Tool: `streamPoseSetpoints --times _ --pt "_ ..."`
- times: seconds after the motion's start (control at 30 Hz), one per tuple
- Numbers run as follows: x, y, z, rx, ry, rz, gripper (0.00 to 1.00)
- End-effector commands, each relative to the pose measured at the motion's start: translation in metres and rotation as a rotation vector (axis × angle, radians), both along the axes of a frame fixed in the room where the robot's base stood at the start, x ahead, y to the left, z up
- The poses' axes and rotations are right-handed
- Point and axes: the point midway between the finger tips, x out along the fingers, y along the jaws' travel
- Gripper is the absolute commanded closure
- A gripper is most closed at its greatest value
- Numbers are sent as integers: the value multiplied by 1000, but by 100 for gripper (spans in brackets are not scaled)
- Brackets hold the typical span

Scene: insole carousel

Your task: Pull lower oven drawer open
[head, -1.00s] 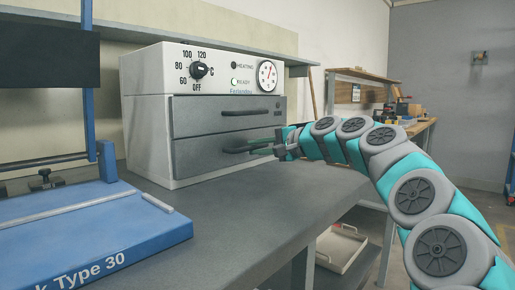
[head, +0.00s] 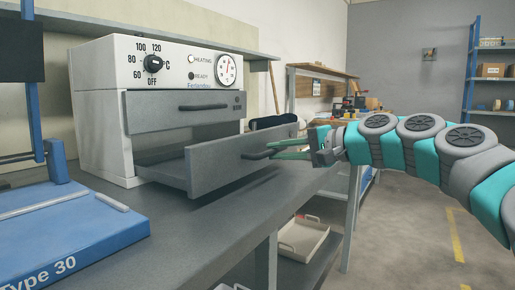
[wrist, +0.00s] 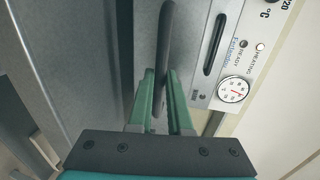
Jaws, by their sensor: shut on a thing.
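The white oven (head: 97,110) stands on the grey bench at left, with a dial and a gauge on its top panel. Its upper drawer (head: 150,113) is shut. Its lower drawer (head: 215,165) is pulled well out toward the right, with a gap behind its front. My gripper (head: 272,154) is shut on the lower drawer's dark handle. In the wrist view the green fingers (wrist: 162,105) sit on either side of the handle (wrist: 164,45). The drawer's inside is mostly hidden by its front.
A blue machine (head: 65,235) lies on the bench at front left. A white tray (head: 303,238) sits on the shelf below the bench. A dark rolled object (head: 273,121) lies behind the drawer. The floor at right is open.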

Motion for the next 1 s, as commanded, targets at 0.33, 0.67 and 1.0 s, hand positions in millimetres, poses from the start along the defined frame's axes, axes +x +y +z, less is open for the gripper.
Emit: streamPoseSetpoints --times 0.33,0.67,1.0 --pt "-12 -17 0 -1 0 -3 100" --pt "-12 -16 0 -1 0 -3 74" --pt "-12 -16 0 0 0 -1 53"
